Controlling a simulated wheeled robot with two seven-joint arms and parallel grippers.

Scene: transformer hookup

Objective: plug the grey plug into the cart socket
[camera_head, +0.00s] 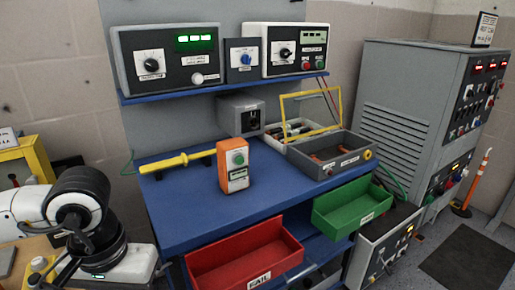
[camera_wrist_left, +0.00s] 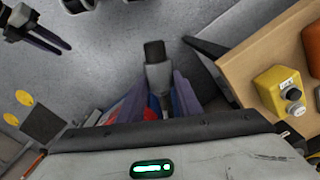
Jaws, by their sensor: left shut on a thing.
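The grey plug (camera_wrist_left: 158,74) with a dark end shows in the left wrist view. My left gripper (camera_wrist_left: 160,92) is shut on it, with a purple-blue finger on each side, and the dark end points away from the palm. In the head view my left arm comes in at the lower left, and its fingers and the plug do not show. Another gripper, by its look my right one (camera_wrist_left: 38,38), shows at the upper left of the left wrist view, its dark fingers apart and empty. I cannot make out the cart socket in either view.
A blue bench (camera_head: 200,215) holds an orange box (camera_head: 233,167) and a yellow-handled probe (camera_head: 178,162). Red (camera_head: 245,262) and green (camera_head: 350,207) bins project from its front. A grey cabinet (camera_head: 400,110) stands right. A yellow button box (camera_wrist_left: 280,90) sits on a wooden top (camera_wrist_left: 255,55).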

